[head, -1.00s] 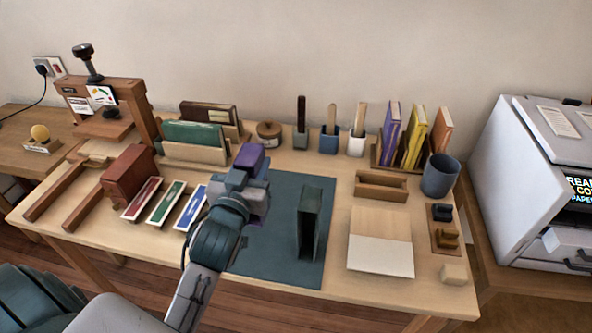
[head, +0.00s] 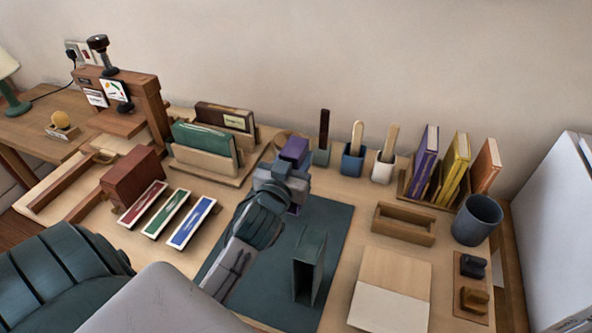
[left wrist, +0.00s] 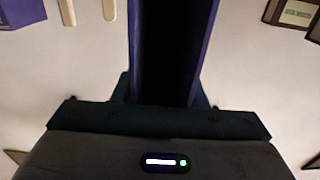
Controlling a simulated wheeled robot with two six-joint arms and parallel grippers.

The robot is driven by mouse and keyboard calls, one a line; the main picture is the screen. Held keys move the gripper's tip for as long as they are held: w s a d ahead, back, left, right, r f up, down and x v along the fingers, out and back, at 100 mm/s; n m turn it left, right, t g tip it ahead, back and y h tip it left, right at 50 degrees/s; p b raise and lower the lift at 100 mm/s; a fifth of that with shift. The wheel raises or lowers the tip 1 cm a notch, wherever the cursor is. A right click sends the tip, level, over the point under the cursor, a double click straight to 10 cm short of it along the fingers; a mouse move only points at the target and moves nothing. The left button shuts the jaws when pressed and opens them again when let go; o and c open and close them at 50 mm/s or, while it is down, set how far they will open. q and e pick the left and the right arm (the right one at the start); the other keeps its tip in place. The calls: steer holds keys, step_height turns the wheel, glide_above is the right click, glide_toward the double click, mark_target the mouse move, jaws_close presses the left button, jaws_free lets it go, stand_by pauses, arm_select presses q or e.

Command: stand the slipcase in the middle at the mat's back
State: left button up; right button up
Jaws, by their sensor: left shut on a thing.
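My left gripper (head: 283,182) is shut on a purple slipcase (head: 295,150) at the back of the dark green mat (head: 255,278). The slipcase looks upright; its top shows above the gripper and a little of it shows below. In the left wrist view the purple slipcase (left wrist: 208,30) is between the fingers, its dark hollow side facing the camera. Whether its foot touches the mat is hidden by my gripper and arm. A dark green open case (head: 309,265) stands upright nearer the front of the mat. My right gripper is not in view.
Behind the mat stand several small pots with sticks (head: 352,160) and a round wooden pot, partly hidden. A wooden rack of green folders (head: 205,150) and three coloured strips (head: 168,215) lie left. A wooden tray (head: 403,226) and pale board (head: 390,290) lie right.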

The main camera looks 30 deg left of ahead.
arm_select(q)
step_height(320, 180, down, 3)
steer(key=shift+r, duration=0.15)
steer(key=shift+f, duration=0.3)
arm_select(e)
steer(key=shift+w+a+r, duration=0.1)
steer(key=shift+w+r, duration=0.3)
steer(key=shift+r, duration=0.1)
arm_select(q)
steer(key=o, duration=1)
steer(key=shift+o, duration=1.2)
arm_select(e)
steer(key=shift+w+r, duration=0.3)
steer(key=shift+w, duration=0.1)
arm_select(q)
steer(key=shift+r, duration=0.1)
